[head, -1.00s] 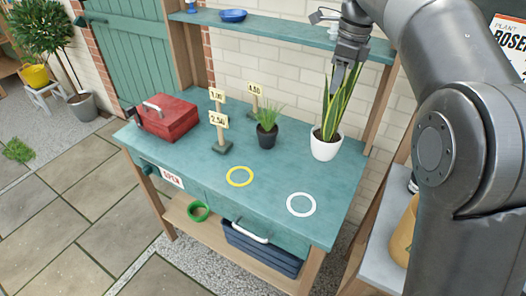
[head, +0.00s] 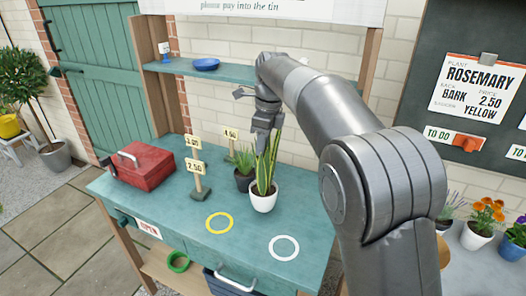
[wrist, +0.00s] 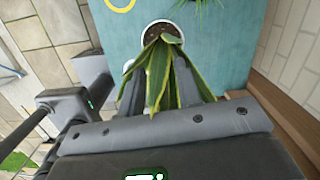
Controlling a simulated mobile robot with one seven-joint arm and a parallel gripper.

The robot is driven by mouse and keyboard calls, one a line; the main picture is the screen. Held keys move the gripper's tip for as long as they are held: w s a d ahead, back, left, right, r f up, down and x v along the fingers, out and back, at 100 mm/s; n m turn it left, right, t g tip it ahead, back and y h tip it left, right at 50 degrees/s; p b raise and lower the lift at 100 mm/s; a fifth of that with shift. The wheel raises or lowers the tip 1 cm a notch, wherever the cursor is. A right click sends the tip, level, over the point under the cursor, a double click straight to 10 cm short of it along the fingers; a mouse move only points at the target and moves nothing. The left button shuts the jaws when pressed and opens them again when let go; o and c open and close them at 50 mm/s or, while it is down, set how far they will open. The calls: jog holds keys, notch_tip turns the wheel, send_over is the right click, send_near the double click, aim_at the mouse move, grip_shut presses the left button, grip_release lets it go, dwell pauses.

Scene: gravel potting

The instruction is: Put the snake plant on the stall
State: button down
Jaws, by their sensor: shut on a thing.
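The snake plant (head: 267,172), with upright yellow-edged leaves in a white pot (head: 263,203), is over the teal stall top (head: 320,205). The pot looks upright; I cannot tell whether it touches the top. My gripper (head: 264,128) is shut on the leaves from above. In the wrist view the leaves (wrist: 160,75) run between the fingers, and the white pot (wrist: 162,25) shows beyond. A white ring (head: 284,248) and a yellow ring (head: 219,223) lie on the stall top in front of the pot, both clear in the head view.
A dark-potted plant (head: 243,181) stands close to the left of the white pot. Price signs (head: 200,188) and a red tin (head: 145,166) stand further left. A shelf with a blue bowl (head: 206,65) is behind. Potted flowers (head: 486,215) stand at the right.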

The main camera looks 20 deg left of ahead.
jog(key=shift+f, duration=1.5)
jog(key=c, duration=1)
grip_release()
jog(key=shift+f, duration=0.1)
jog(key=shift+c, duration=0.2)
jog(key=r, duration=0.4)
jog(key=d+r, duration=0.1)
jog(key=r, duration=0.7)
jog(key=shift+w+d+r, duration=0.1)
jog(key=shift+d+r, duration=0.05)
jog(key=shift+d, duration=0.1)
